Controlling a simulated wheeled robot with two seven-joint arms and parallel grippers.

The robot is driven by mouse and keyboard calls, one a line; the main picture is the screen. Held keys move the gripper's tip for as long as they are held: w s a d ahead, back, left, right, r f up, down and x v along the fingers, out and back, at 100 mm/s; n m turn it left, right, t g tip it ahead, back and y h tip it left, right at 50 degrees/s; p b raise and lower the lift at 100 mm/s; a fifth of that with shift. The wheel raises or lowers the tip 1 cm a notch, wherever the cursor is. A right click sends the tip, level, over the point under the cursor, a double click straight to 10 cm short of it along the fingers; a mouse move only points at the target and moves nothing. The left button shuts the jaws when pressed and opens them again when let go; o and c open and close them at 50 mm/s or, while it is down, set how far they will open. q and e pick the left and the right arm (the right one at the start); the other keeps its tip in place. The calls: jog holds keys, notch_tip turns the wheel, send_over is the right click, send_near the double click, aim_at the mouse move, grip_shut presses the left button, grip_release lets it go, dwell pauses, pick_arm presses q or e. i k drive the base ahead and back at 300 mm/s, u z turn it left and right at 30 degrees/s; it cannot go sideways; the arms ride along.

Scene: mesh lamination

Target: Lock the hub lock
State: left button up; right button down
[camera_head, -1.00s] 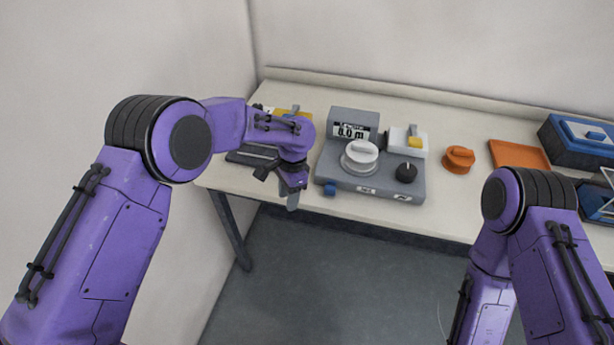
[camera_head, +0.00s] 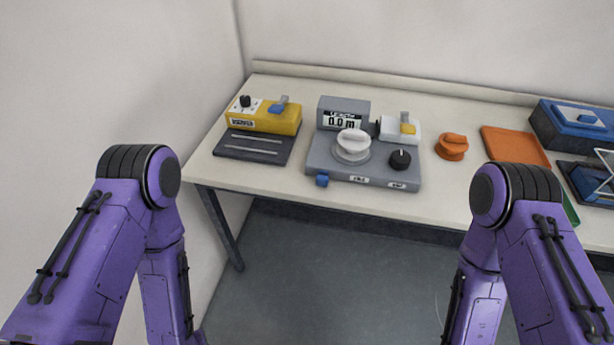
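A grey measuring machine (camera_head: 325,158) stands on the table with a display that reads 0.0 m. A white round hub with a raised grip (camera_head: 353,145) sits on its top. A black knob (camera_head: 400,160) is to the right of the hub, and a small blue part (camera_head: 322,180) is at the machine's front left corner. I cannot tell which part is the hub lock. Both my arms hang down in front of the table, and both grippers are below the picture, out of view.
A yellow device (camera_head: 270,121) with a blue lever stands at the left behind a dark plate (camera_head: 253,147). An orange knob (camera_head: 452,146), an orange tray (camera_head: 515,146) and blue equipment (camera_head: 575,128) are to the right.

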aim_at(321, 180)
jog(key=k, duration=0.55)
jog(key=u, duration=0.6)
jog(key=i, duration=0.9)
jog(key=z, duration=0.35)
